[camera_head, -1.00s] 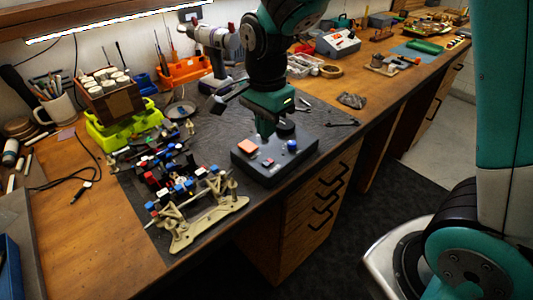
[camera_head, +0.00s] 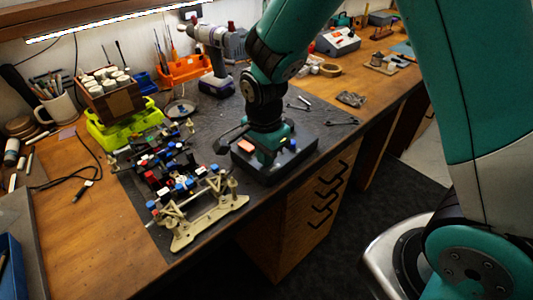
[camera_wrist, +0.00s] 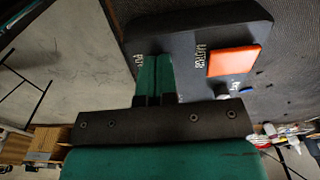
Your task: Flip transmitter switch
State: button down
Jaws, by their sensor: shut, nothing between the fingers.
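The transmitter (camera_head: 284,174) is a dark grey box near the bench's front edge, right of the car chassis. It also shows in the wrist view (camera_wrist: 200,32). An orange-red rectangular piece (camera_head: 246,146) is on its top, large in the wrist view (camera_wrist: 234,60) beside white lettering. A blue knob (camera_head: 292,144) shows at its right. My gripper (camera_head: 267,160) is low over the middle of the top. In the wrist view its two green fingers (camera_wrist: 155,75) are together and empty, next to partly covered lettering. They hide what lies beneath; I cannot tell whether they touch it.
The RC car chassis (camera_head: 208,217) with cream front parts stands close on the left. A cordless drill (camera_head: 217,55) and an orange tool holder (camera_head: 187,70) stand behind. Loose tools lie on the dark mat right of the transmitter. The bench's front edge is near.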

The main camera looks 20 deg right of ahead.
jog(key=shift+s+a+f+h, duration=0.15)
jog(key=shift+s+f+h, duration=0.05)
jog(key=shift+f+h, duration=0.2)
jog(key=shift+s+f, duration=0.1)
jog(key=shift+a+f, duration=0.1)
jog(key=shift+w+d, duration=0.25)
jog(key=shift+d, duration=0.6)
jog(key=r+p, duration=0.1)
jog(key=r, duration=0.1)
jog(key=a+r+p, duration=0.1)
jog(key=r, duration=0.1)
jog(key=r+p, duration=0.1)
jog(key=r, duration=0.1)
jog(key=shift+a+r+p, duration=0.2)
jog(key=shift+a+p, duration=0.15)
notch_tip(320, 180, up, 9)
jog(key=b, duration=0.1)
jog(key=shift+s+a+f, duration=0.15)
jog(key=shift+s+a, duration=0.05)
jog(key=shift+a, duration=0.25)
